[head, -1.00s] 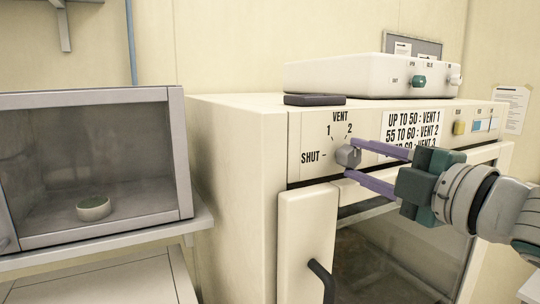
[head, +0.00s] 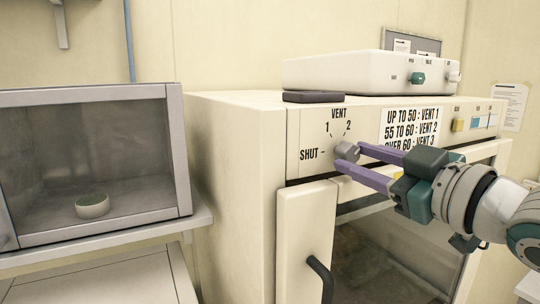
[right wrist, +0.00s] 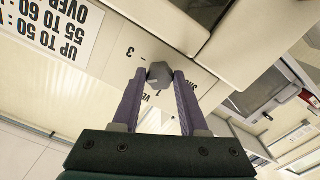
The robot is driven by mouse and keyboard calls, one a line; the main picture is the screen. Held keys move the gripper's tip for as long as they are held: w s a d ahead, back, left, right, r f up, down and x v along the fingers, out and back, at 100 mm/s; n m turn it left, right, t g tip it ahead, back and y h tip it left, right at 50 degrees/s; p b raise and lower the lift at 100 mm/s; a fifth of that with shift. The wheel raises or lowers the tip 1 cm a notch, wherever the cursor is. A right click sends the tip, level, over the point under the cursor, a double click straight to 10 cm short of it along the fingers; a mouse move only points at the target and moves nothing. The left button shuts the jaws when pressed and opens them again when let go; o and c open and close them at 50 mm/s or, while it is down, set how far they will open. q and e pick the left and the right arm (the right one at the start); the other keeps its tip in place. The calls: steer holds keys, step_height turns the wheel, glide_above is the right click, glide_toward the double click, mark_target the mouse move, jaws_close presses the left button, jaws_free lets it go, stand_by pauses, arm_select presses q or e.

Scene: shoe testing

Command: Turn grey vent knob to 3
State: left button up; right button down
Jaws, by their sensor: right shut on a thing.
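The grey vent knob (head: 346,152) sits on the oven's white front panel, below the marks 1 and 2 and right of SHUT. It also shows in the right wrist view (right wrist: 160,74), between the fingertips. My right gripper (head: 350,157) is shut on it, one purple finger at its upper right and the other at its lower left. In the right wrist view the printed 3 (right wrist: 129,53) lies left of the knob; in the head view the fingers cover that area. I cannot tell which mark the knob points to. My left gripper is not in view.
A vent label (head: 411,124) is right of the knob. The oven door handle (head: 320,281) is below. A white control box (head: 345,76) and a dark flat block (head: 314,97) lie on the oven top. A glass-fronted cabinet (head: 95,232) holding a small round dish (head: 93,206) stands at left.

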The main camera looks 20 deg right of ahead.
steer(key=m, duration=0.5)
steer(key=shift+a+m, duration=0.1)
steer(key=shift+m, duration=1.1)
steer(key=shift+c, duration=2.2)
jaws_free()
